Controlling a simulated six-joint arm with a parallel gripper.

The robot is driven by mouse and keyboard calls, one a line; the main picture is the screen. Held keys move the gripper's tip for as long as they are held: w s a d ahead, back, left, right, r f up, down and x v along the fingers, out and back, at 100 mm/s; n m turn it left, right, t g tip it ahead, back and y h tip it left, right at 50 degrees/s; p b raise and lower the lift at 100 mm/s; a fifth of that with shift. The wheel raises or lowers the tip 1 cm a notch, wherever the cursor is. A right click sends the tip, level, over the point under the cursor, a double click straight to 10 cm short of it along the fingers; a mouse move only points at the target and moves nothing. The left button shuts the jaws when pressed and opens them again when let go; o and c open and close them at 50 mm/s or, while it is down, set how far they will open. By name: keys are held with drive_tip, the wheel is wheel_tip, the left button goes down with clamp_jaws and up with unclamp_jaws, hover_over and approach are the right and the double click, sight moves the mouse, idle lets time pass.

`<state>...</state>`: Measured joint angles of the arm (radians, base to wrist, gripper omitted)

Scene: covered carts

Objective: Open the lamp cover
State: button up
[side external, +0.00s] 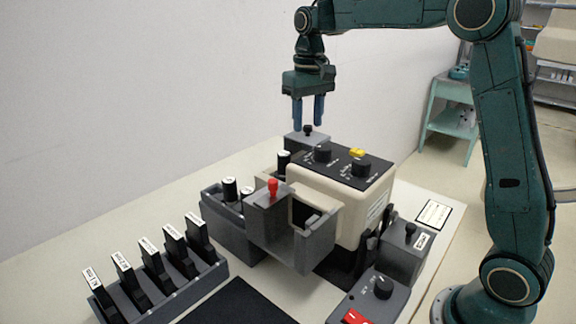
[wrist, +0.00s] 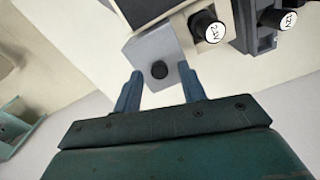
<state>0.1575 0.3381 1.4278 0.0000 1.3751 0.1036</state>
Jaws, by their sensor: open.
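My gripper (side external: 308,123) is open and empty, pointing down at the back of the beige machine (side external: 345,205). Just below it is a grey box top (side external: 313,141) with a black knob (side external: 307,131). In the wrist view the knob (wrist: 159,69) appears between my two fingertips, on the grey top (wrist: 146,48); whether the fingers are level with it or above it I cannot tell. Another grey piece with a red knob (side external: 272,187) stands at the machine's front, and a labelled grey box (side external: 402,250) with a black knob is at right. No readable label identifies the lamp cover.
The machine's dark top panel carries black dials (side external: 360,168) and a yellow part (side external: 356,153). Black cylinders with white labelled ends (wrist: 207,30) stand close beside the grey top. A rack (side external: 160,280) of labelled black pieces is at front left. A red switch (side external: 354,316) is at front right.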

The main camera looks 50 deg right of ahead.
sight(311, 139)
wheel_tip(311, 139, up, 13)
drive_tip(key=shift+r, duration=0.2)
idle(0.7)
idle(0.4)
drive_tip(key=s+a+f+n+t, duration=0.1)
drive_tip(key=s+a+f+t, duration=0.15)
drive_tip(key=s, duration=0.55)
drive_tip(key=s+a+f+n+t, duration=0.1)
drive_tip(key=s+a, duration=0.2)
drive_tip(key=s, duration=0.4)
drive_tip(key=s+a+f+n+t, duration=0.1)
drive_tip(key=s+f+t, duration=0.1)
drive_tip(key=s+f, duration=1)
drive_tip(key=shift+s+a, duration=0.35)
